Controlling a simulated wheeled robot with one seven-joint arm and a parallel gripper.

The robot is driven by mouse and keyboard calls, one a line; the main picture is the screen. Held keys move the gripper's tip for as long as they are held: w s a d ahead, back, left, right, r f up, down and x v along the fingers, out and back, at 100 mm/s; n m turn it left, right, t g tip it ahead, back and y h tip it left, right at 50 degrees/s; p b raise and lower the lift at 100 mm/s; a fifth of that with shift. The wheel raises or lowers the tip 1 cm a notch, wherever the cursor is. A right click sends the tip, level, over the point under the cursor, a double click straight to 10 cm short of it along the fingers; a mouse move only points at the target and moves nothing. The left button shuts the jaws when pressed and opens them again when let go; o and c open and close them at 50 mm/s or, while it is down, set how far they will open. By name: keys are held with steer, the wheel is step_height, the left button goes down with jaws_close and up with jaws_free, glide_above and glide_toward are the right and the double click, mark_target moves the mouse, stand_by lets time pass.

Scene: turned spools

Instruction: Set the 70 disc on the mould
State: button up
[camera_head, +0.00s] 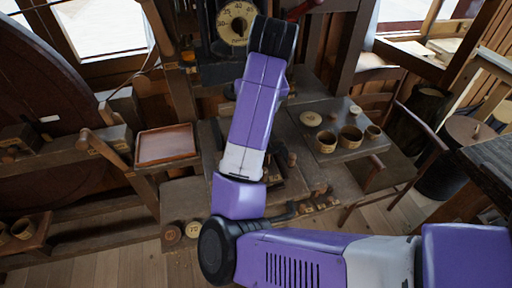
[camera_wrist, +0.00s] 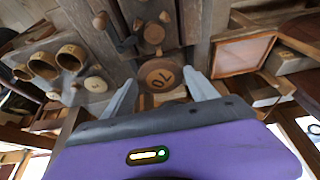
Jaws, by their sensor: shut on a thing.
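The 70 disc (camera_wrist: 161,72) is a round brown wooden piece with a paler face and a dark 70 on it, upside down in the wrist view. My gripper (camera_wrist: 161,82) has its two pale grey fingers on either side of it and is shut on it. In the head view my own arm hides the gripper and the held disc. I cannot tell for certain which piece is the mould. A round wooden piece (camera_wrist: 153,33) lies just beyond the disc in the wrist view, amid dark bench fittings.
A shallow brown tray (camera_head: 166,146) stands left of my arm. Several cups (camera_head: 350,137) and a pale disc (camera_head: 312,118) stand on the right table. A pale marked disc (camera_head: 194,230) and a brown one (camera_head: 171,232) lie at the front. A dial (camera_head: 237,20) stands behind.

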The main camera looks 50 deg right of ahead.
step_height(320, 180, down, 3)
steer(key=shift+s+r, duration=0.1)
steer(key=shift+d, duration=0.25)
steer(key=f, duration=0.5)
steer(key=shift+a+f, duration=0.1)
steer(key=shift+a, duration=0.1)
steer(key=shift+a+f, duration=0.1)
steer(key=shift+f, duration=0.2)
steer(key=shift+f+p, duration=0.3)
steer(key=shift+f, duration=2.15)
steer(key=shift+f, duration=0.35)
steer(key=o, duration=1.3)
steer(key=shift+r, duration=0.1)
